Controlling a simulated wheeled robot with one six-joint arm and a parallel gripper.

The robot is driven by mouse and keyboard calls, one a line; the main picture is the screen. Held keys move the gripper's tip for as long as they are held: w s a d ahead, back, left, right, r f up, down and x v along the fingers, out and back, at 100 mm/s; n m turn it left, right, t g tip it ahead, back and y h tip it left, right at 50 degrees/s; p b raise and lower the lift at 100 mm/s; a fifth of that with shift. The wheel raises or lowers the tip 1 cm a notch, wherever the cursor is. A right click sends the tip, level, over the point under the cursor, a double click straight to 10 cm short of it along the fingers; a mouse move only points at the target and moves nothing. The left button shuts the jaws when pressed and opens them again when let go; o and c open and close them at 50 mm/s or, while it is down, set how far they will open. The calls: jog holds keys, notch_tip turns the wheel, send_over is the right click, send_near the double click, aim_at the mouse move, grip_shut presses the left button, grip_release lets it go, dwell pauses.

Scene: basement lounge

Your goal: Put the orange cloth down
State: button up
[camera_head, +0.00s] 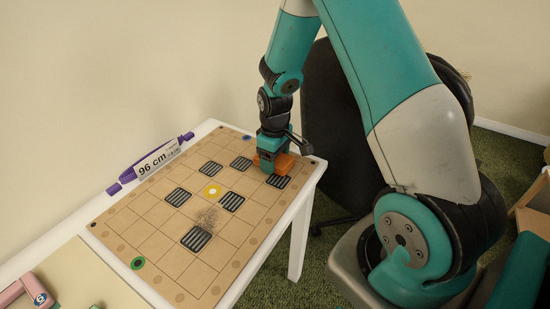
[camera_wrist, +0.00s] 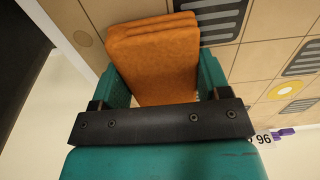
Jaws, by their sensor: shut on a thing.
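The orange cloth (camera_head: 283,162) is a folded pad between the fingers of my gripper (camera_head: 272,160) at the far right part of the board. In the wrist view the orange cloth (camera_wrist: 155,60) fills the space between the two teal fingers of my gripper (camera_wrist: 165,85), and both fingers close on it. The cloth is close above the board, beside a dark striped square (camera_head: 278,181). I cannot tell whether its underside touches the board.
The tan grid board (camera_head: 160,215) lies on a white table (camera_head: 302,232). A black chair (camera_head: 335,130) stands behind the table.

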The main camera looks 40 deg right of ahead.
jog(key=shift+f, duration=0.2)
jog(key=o, duration=0.9)
notch_tip(320, 180, up, 12)
jog(key=s+a+r+n+y, duration=0.1)
jog(key=s+a+r, duration=0.45)
jog(key=a, duration=0.25)
jog(key=s+a+r+n+y, duration=0.1)
jog(key=s+a+r+y, duration=0.1)
jog(key=s+a+r, duration=0.55)
jog(key=s+a+n+y, duration=0.1)
jog(key=s+a, duration=0.6)
jog(key=s, duration=0.2)
jog(key=shift+f+p, duration=0.2)
jog(key=shift+p, duration=0.15)
